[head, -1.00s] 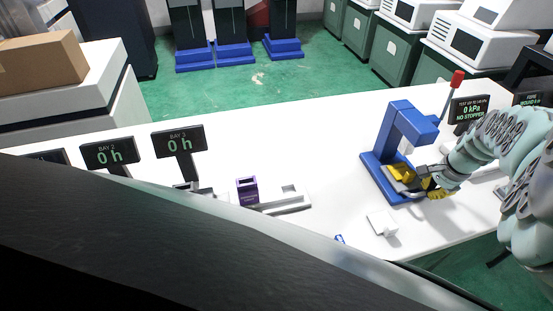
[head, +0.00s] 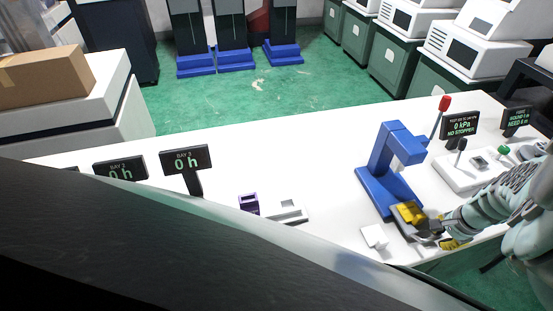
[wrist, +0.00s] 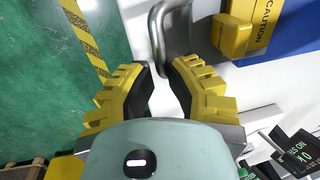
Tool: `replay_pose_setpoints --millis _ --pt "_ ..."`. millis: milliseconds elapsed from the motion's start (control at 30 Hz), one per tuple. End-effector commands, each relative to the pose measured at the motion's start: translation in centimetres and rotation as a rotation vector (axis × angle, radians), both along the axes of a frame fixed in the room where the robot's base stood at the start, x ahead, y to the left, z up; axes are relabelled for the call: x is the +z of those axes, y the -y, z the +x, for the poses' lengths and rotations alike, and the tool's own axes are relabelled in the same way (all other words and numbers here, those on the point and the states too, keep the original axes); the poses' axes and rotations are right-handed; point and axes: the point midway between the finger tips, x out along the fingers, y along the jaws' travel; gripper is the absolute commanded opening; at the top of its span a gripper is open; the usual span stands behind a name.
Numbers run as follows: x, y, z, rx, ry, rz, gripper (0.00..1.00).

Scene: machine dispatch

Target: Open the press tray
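The blue press (head: 385,192) stands on the white table at the right in the head view. Its dark grey tray (head: 407,230) sticks out at the front, bearing a yellow block (head: 411,212). The wrist view shows the block (wrist: 231,36) labelled CAUTION and the tray's grey bar handle (wrist: 157,38). My gripper (head: 441,238) is at the tray's front end, near the table's front edge. In the wrist view its yellow fingers (wrist: 161,68) have their tips close on both sides of the handle bar.
A white block (head: 374,237) lies left of the tray. A white test station (head: 462,172) with knobs is right of the press, with a red-knobbed lever (head: 444,104) behind. A purple holder (head: 249,203) stands at the table's middle. Free table lies between the holder and press.

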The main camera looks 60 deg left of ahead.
Motion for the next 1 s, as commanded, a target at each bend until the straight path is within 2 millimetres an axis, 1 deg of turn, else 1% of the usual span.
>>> replay_pose_setpoints --millis 33,200,267,667,1000 --pt "0.0 -0.1 0.0 0.000 -0.001 0.001 0.18" --pt "0.1 -0.2 0.0 0.002 -0.002 0.003 0.36" --pt "0.1 -0.2 0.0 0.002 -0.002 0.003 0.41" --pt "0.4 -0.4 0.1 0.003 0.000 0.006 0.41" --pt "2.0 -0.2 0.2 0.002 -0.001 0.010 0.41"
